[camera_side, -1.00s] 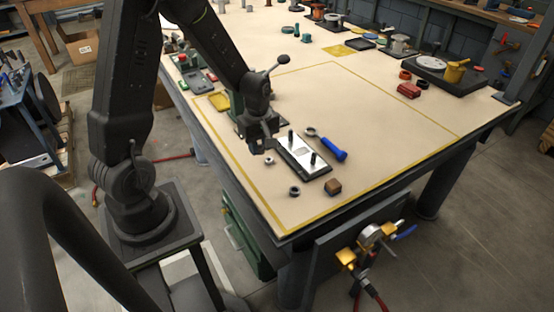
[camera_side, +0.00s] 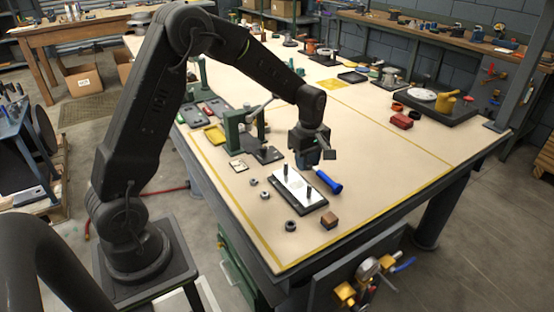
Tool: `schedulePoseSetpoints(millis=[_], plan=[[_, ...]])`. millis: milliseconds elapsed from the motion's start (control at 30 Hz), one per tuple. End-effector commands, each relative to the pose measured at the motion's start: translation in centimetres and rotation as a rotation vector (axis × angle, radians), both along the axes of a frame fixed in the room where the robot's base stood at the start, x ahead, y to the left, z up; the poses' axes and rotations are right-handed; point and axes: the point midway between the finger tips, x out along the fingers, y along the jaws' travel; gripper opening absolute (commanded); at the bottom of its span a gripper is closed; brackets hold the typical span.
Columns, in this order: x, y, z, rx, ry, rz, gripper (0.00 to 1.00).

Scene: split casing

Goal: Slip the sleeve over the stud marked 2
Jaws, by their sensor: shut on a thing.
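The casing half is a dark plate with a pale top (camera_side: 290,183), lying on the table. Two dark upright studs stand on it: a far-left one (camera_side: 285,171) and a near-right one (camera_side: 309,193). The number marks are too small to read, so I cannot tell which stud is 2. My gripper (camera_side: 309,163) points down just behind the plate's far end, to the right of the far-left stud and apart from both studs. It is shut on a small part, taken as the sleeve, which the jaws hide almost wholly.
A blue-handled tool (camera_side: 328,181) lies right of the plate, its head behind my gripper. A dark ring (camera_side: 290,226), a brown block (camera_side: 330,220) and small nuts (camera_side: 264,195) lie nearby. A green stand (camera_side: 236,130) rises to the left.

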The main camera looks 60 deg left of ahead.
Motion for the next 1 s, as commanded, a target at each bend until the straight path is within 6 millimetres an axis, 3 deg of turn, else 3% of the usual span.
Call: schedulePoseSetpoints(millis=[167, 600, 1000], plan=[[0.8, -1.0, -0.4, 0.0, 0.001, 0.001, 0.08], [0.7, -1.0, -4.6, 0.0, 0.002, 0.001, 0.08], [0.7, -1.0, -5.3, 0.0, -0.001, 0.001, 0.08]])
